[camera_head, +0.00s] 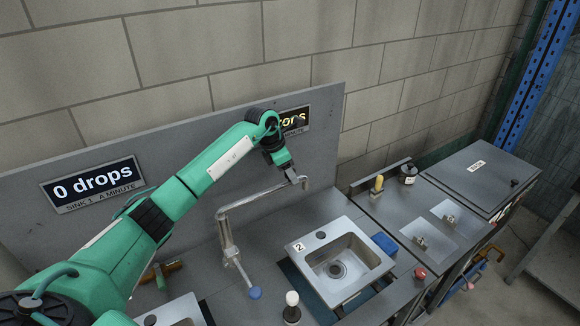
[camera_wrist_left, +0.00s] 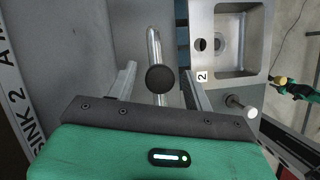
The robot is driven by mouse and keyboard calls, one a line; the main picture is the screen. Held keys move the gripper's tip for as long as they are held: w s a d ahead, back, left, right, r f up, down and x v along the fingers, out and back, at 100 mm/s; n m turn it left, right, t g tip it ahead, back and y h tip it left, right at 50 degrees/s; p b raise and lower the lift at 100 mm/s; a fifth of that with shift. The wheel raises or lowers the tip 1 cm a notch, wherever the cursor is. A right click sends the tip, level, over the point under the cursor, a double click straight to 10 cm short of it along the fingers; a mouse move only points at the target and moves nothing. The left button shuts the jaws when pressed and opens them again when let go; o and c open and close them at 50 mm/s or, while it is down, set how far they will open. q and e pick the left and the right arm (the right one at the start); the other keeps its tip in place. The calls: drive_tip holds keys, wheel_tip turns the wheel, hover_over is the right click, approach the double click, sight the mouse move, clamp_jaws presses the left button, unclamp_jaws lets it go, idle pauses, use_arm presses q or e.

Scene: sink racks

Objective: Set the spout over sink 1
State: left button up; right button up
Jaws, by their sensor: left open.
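The spout (camera_head: 258,197) is a bent metal pipe on an upright beside sink 2. It reaches right along the back panel, its end turned down, behind sink 2's back-left corner. My left gripper (camera_head: 293,176) is at that end. In the left wrist view, the open fingers of my left gripper (camera_wrist_left: 158,88) stand on both sides of the spout (camera_wrist_left: 154,46) and a dark round knob. I cannot tell whether they touch. Sink 1 (camera_head: 172,312) shows only partly at the bottom. A green and black part at right in the left wrist view resembles my right gripper (camera_wrist_left: 287,87); its jaws are unclear.
Sink 2 (camera_head: 375,262) lies right of the spout's upright, with a blue sponge (camera_head: 384,243) beside it. The back panel (camera_head: 180,155) is close behind. A sign (camera_head: 94,187) reads 0 drops for sink 1.

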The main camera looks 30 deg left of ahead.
use_arm(q)
drive_tip(key=shift+w+f, duration=0.15)
drive_tip(key=shift+f, duration=0.3)
use_arm(e)
drive_tip(key=shift+s+a+r, duration=0.15)
drive_tip(key=shift+s+a, duration=0.1)
drive_tip(key=shift+a, duration=0.2)
use_arm(q)
drive_tip(key=shift+c, duration=0.4)
drive_tip(key=shift+d, duration=0.1)
clamp_jaws()
use_arm(e)
drive_tip(key=shift+d, duration=0.45)
drive_tip(key=shift+s+d, duration=0.1)
